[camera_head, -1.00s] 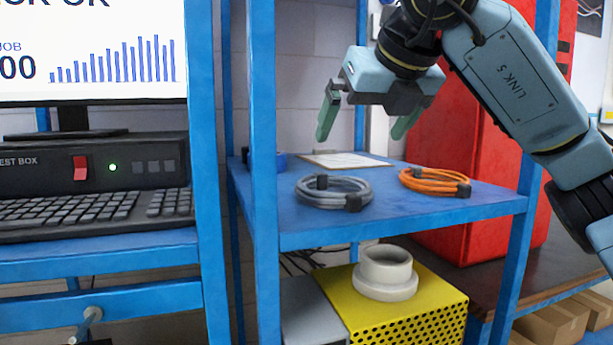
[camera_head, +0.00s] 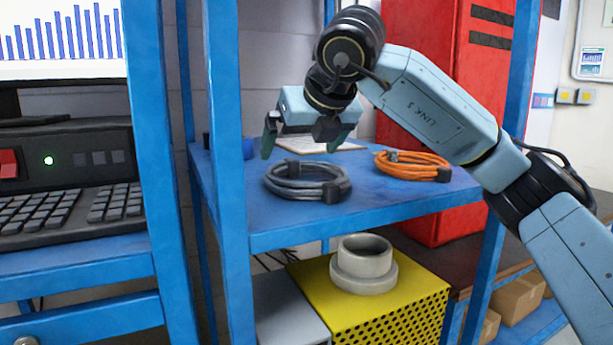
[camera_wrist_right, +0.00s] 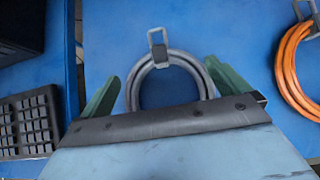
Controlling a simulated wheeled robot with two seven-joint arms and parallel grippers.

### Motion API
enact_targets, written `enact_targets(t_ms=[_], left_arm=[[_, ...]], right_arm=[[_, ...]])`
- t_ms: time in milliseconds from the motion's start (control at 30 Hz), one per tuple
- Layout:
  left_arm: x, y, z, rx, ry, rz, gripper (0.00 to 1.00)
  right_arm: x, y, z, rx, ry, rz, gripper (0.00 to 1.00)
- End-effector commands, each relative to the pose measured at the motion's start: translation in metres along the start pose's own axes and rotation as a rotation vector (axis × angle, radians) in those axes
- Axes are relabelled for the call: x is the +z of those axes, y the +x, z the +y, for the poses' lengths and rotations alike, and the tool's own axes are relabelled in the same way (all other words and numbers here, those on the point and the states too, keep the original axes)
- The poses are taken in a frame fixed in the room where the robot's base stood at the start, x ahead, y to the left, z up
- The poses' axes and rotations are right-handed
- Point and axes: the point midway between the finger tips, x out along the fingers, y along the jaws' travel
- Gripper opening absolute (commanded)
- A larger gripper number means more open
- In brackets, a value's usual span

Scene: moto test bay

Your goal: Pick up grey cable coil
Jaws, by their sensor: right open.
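The grey cable coil (camera_head: 307,190) lies flat on the blue shelf (camera_head: 385,205), with dark ties around it. My right gripper (camera_head: 296,148) is open and empty, above and slightly behind the coil. In the right wrist view the grey coil (camera_wrist_right: 172,66) shows between the two green fingers (camera_wrist_right: 168,88), with a tie at its far side; its near part is hidden by the gripper body. I cannot tell the exact height of the fingers above the coil. My left gripper is not in view.
An orange cable coil (camera_head: 412,166) lies to the right on the same shelf. A white sheet (camera_head: 318,143) lies behind. A blue shelf post (camera_head: 228,150) stands left of the grey coil. A yellow perforated box (camera_head: 400,305) with a pale flanged ring (camera_head: 363,268) is below.

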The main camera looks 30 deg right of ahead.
Motion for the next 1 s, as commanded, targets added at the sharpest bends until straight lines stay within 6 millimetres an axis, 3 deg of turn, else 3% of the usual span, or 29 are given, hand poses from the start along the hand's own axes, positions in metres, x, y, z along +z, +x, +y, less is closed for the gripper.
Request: enact_targets(t_ms=[200, 500, 800, 1000], left_arm=[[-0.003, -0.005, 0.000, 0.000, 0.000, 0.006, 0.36], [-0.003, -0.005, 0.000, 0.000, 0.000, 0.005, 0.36], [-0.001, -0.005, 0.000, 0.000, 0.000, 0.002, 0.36], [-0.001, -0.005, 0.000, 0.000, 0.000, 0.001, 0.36]], right_arm=[[0.000, 0.032, -0.001, -0.001, 0.001, 0.002, 1.00], [0.000, 0.038, -0.001, -0.001, 0.000, 0.000, 1.00], [0.001, 0.037, -0.001, 0.000, 0.000, -0.002, 0.65], [0.001, 0.036, -0.001, 0.000, 0.000, -0.002, 0.65]])
